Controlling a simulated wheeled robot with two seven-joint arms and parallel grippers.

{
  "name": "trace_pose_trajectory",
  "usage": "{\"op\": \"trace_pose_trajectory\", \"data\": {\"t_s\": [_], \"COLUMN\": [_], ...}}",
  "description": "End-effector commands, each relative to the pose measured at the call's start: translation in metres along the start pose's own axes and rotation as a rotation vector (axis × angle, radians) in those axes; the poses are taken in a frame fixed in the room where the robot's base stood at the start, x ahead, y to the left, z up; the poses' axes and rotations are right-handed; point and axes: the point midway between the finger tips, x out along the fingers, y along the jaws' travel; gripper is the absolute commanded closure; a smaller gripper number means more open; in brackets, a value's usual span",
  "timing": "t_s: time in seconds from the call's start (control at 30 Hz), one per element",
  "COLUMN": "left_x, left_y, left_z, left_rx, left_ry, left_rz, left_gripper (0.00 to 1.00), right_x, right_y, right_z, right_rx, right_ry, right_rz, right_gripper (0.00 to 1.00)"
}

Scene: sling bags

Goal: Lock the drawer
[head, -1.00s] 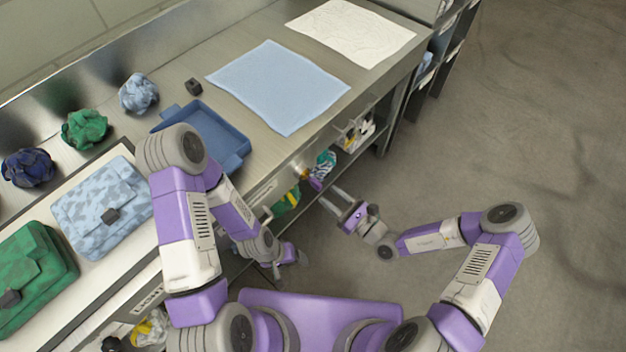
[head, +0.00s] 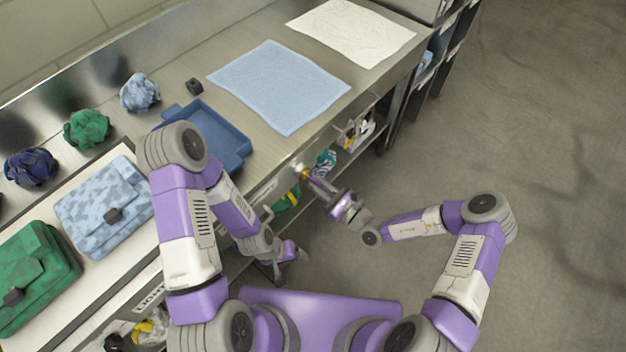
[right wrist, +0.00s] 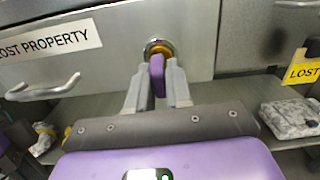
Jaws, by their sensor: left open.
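The LOST PROPERTY drawer (right wrist: 110,60) has its front closed flush in the right wrist view. A brass-coloured lock (right wrist: 158,48) with a metal ring sits in its front. A key with a purple head (right wrist: 157,76) sticks out of the lock. My right gripper (right wrist: 157,82) has one finger on each side of the purple head, with no clear gap, and appears shut on it. In the head view my right gripper (head: 314,182) reaches the bench front at the lock. My left gripper (head: 292,262) is open, low beside the bench, partly hidden by its arm.
A bar handle (right wrist: 44,88) stands out left of the lock. A shelf below holds a grey patterned item (right wrist: 290,118) near a yellow LOST sign (right wrist: 302,68). On the bench lie a blue tray (head: 215,135), a blue cloth (head: 280,85) and bags. The floor at right is clear.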

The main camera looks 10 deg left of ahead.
Motion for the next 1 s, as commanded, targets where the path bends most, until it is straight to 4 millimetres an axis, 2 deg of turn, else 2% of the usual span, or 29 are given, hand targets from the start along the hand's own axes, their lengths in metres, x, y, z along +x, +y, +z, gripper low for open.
{"op": "trace_pose_trajectory", "data": {"t_s": [0.07,0.27,0.7,1.0], "left_x": [0.000,-0.003,-0.024,-0.025], "left_y": [0.000,0.001,0.009,0.009], "left_z": [0.000,0.000,0.001,0.001], "left_rx": [0.000,0.000,0.000,0.000], "left_ry": [0.000,0.000,0.000,0.000], "left_rz": [0.000,0.000,0.000,0.000], "left_gripper": [0.24,0.24,0.24,0.24], "right_x": [0.000,0.000,0.000,0.000], "right_y": [0.000,0.000,0.000,0.000], "right_z": [0.000,0.001,0.002,-0.001], "right_rx": [0.000,-0.022,-0.278,-0.325], "right_ry": [0.000,0.001,0.001,0.001], "right_rz": [0.000,0.000,0.001,0.001], "right_gripper": [1.00,1.00,1.00,1.00]}}
